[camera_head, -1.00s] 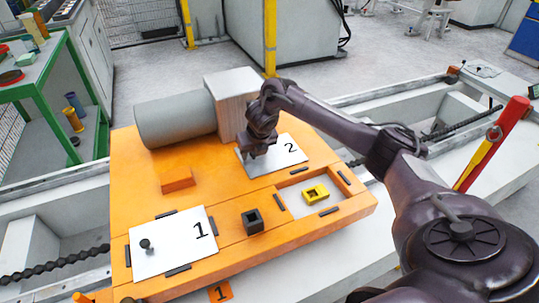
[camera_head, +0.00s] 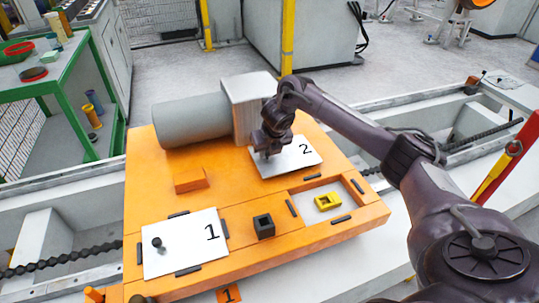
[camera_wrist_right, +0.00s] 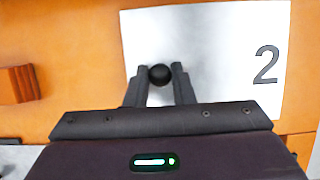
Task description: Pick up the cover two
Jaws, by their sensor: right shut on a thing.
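Cover two (camera_head: 300,153) is a white plate marked "2" on the orange table, beside the grey block at the back. It also shows in the right wrist view (camera_wrist_right: 215,60), where its dark round knob (camera_wrist_right: 160,74) sits between my fingertips. My right gripper (camera_head: 267,153) is over the plate's left part, shut on the knob; the right wrist view shows its two fingers (camera_wrist_right: 160,78) on either side. Whether the plate touches the table is hard to tell. My left gripper is not in view.
Cover one (camera_head: 190,246) lies at the front left with its own knob. A yellow part (camera_head: 328,202) sits in an open recess, and a black square socket (camera_head: 263,226) stands beside it. A grey cylinder with a block (camera_head: 190,122) stands at the back. An orange block (camera_head: 190,180) is left of centre.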

